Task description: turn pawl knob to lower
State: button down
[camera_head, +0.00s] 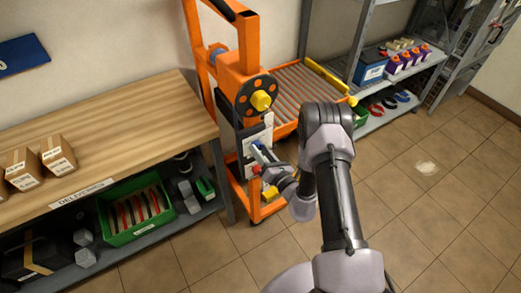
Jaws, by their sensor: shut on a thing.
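An orange lift cart (196,45) stands between the wooden bench and the shelving. It carries a black disc (243,97) with a yellow hub knob (261,100). Below the disc is a pale panel (256,133) on the cart's front. My gripper (262,154) is at this panel, well below the yellow hub knob. It is shut on a small part there, apparently the pawl knob, which is mostly hidden by my fingers and wrist. The knob's setting cannot be read. A red piece (256,169) and a yellow piece (270,193) show just below my gripper.
The cart's roller deck (300,95) extends behind my arm. The wooden bench (110,130) on the left holds cardboard boxes (57,153), with a green crate (117,236) below. Shelving (415,75) with batteries (372,70) stands at the back right. The tiled floor (440,215) at right is clear.

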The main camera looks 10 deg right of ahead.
jog(key=shift+m+p, duration=0.7)
jog(key=shift+m, duration=3.8)
jog(key=c, duration=0.9)
grip_release()
jog(key=shift+c, duration=0.2)
jog(key=p+v, duration=0.3)
jog(key=v, duration=1.4)
jog(key=shift+s, duration=0.25)
jog(key=shift+r, duration=0.1)
